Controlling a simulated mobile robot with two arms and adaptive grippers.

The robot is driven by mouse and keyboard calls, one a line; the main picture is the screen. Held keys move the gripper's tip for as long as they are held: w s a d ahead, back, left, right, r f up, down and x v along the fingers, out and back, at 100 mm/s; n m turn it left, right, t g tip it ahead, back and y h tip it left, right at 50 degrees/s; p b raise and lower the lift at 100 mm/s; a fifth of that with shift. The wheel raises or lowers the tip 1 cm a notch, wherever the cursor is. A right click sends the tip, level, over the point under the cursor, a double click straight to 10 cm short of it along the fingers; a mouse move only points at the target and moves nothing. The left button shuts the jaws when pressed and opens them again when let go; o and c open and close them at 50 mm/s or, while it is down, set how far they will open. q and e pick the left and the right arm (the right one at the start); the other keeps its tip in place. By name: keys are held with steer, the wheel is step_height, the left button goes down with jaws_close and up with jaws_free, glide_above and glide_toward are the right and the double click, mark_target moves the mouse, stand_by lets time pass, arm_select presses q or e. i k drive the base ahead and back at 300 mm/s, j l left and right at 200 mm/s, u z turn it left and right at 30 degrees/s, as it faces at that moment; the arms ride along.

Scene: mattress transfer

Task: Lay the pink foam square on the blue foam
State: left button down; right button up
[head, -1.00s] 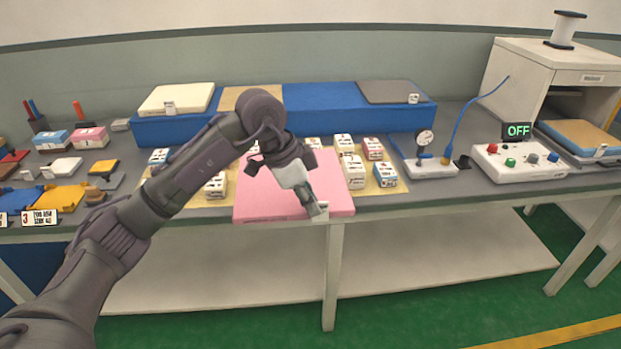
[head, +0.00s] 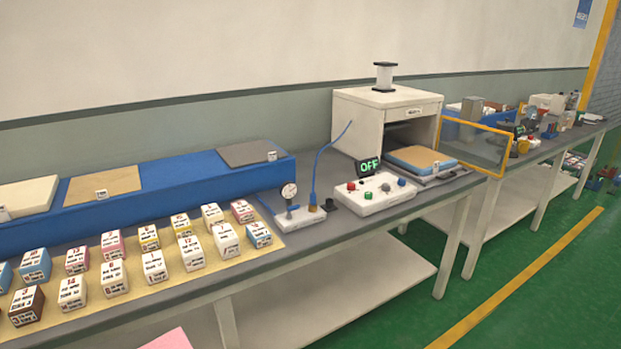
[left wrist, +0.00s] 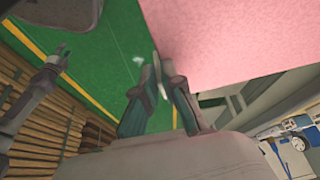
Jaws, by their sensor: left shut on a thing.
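The pink foam square (left wrist: 230,45) fills the upper right of the left wrist view. My left gripper (left wrist: 160,70) is shut on its edge. In the head view only a corner of the pink foam (head: 170,341) shows at the bottom edge, and my left gripper is out of that view. Blue foam (head: 407,167) shows as a blue layer under a tan sheet on a tray in front of the white box-shaped press. A grey arm, apparently mine, with its gripper (left wrist: 62,52) shows at the left of the left wrist view, too small to read its fingers.
A control box (head: 376,193) with an OFF display and a gauge unit (head: 299,218) stand left of the tray. Several labelled blocks sit on a tan mat (head: 285,243). A long blue stand (head: 170,190) holds foam sheets. An orange-framed clear panel (head: 474,144) stands right of the tray.

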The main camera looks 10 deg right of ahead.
mark_target(421, 157)
steer(key=i+l+u, duration=0.45)
steer(key=l, duration=2.6)
steer(key=l+u, duration=0.45)
steer(key=l, duration=2.6)
